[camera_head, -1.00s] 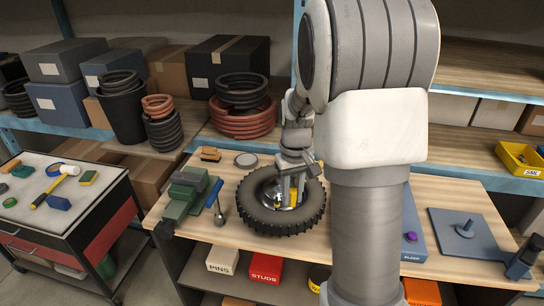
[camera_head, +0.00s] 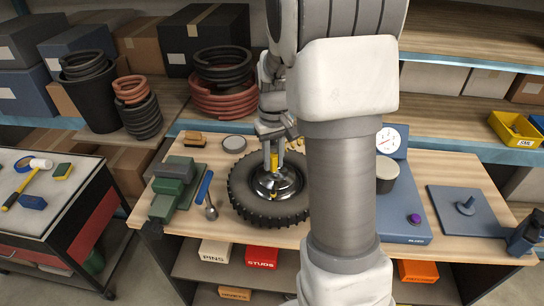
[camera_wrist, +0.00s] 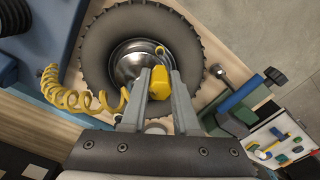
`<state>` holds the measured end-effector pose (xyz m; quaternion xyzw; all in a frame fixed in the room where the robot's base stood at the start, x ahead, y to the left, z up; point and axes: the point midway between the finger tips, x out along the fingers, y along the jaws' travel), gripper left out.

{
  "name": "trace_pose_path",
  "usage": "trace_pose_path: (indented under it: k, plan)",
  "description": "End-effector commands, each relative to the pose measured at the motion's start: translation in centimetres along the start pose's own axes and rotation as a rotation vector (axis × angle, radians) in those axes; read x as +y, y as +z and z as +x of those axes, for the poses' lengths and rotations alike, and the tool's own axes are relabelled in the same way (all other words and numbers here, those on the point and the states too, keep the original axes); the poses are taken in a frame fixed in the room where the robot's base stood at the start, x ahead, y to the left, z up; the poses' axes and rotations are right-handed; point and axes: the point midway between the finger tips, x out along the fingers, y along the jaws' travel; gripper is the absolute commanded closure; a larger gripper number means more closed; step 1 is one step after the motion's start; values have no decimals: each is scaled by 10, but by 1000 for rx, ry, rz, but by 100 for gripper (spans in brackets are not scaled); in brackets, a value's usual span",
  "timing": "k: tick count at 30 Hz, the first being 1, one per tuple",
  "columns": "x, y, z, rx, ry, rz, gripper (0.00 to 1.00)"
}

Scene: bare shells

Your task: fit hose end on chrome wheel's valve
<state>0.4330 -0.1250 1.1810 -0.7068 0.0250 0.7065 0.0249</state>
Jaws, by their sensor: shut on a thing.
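The chrome wheel with its black knobbly tyre (camera_head: 243,205) lies flat on the bench, and its shiny hub (camera_wrist: 128,68) shows in the wrist view. My gripper (camera_wrist: 159,80) is shut on the yellow hose end (camera_wrist: 160,84), above the hub's edge. In the head view my gripper (camera_head: 271,150) points down over the wheel, with the hose end (camera_head: 274,162) below its fingers. A small brass-coloured ring (camera_wrist: 160,49), perhaps the valve, shows just beyond the hose end. They look apart; the height gap cannot be told. The yellow coiled hose (camera_wrist: 75,92) lies left in the wrist view.
Green blocks (camera_head: 172,186) and a blue-handled tool (camera_head: 205,187) lie left of the wheel. A blue gauge unit (camera_head: 400,222) stands to the right, partly behind my arm. A blue plate with a peg (camera_head: 465,207) is farther right. Bench between them is clear.

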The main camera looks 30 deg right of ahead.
Motion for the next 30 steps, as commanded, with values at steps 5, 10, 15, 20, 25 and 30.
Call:
trace_pose_path:
  k: [5,10,15,20,25,30]
  plan:
    - [0,0,15,-1,0,0,100]
    - [0,0,32,-2,0,0,100]
    - [0,0,47,0,0,0,100]
    - [0,0,54,0,0,0,100]
    - [0,0,54,0,0,0,100]
    - [0,0,54,0,0,0,100]
